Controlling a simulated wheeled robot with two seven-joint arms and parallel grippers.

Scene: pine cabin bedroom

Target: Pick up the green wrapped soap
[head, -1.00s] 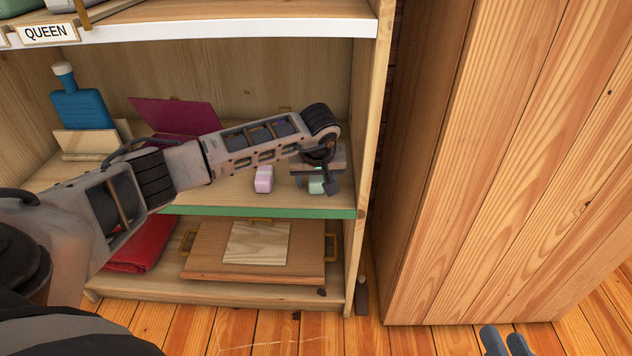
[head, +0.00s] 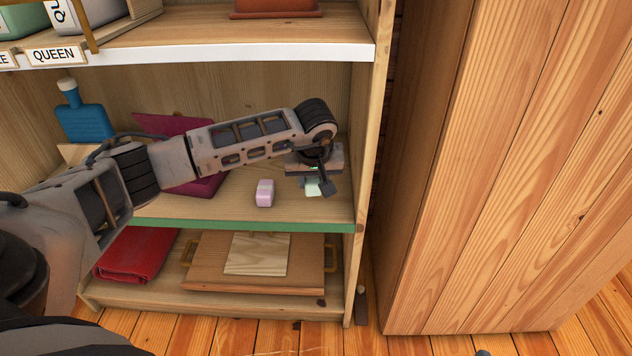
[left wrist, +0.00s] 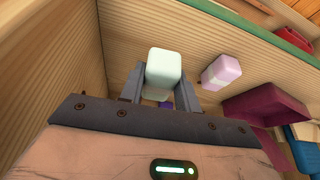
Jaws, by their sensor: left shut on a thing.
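The pale green wrapped soap (head: 312,187) is in the jaws of my left gripper (head: 310,179), over the right end of the green-edged middle shelf (head: 240,224). The gripper partly hides it in the head view. In the left wrist view, the soap (left wrist: 164,68) sits between the two fingers of my left gripper (left wrist: 160,88), which are shut on its sides. It looks slightly above the shelf board. Only a dark sliver, perhaps my right gripper (head: 482,352), shows at the bottom edge of the head view, too little to tell its state.
A pink soap (head: 265,193) stands to the left on the same shelf, also in the left wrist view (left wrist: 221,72). A maroon box (head: 205,184) and a blue bottle (head: 85,122) are farther left. The shelf's side wall (head: 366,150) is close on the right, the white-edged shelf (head: 230,58) above.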

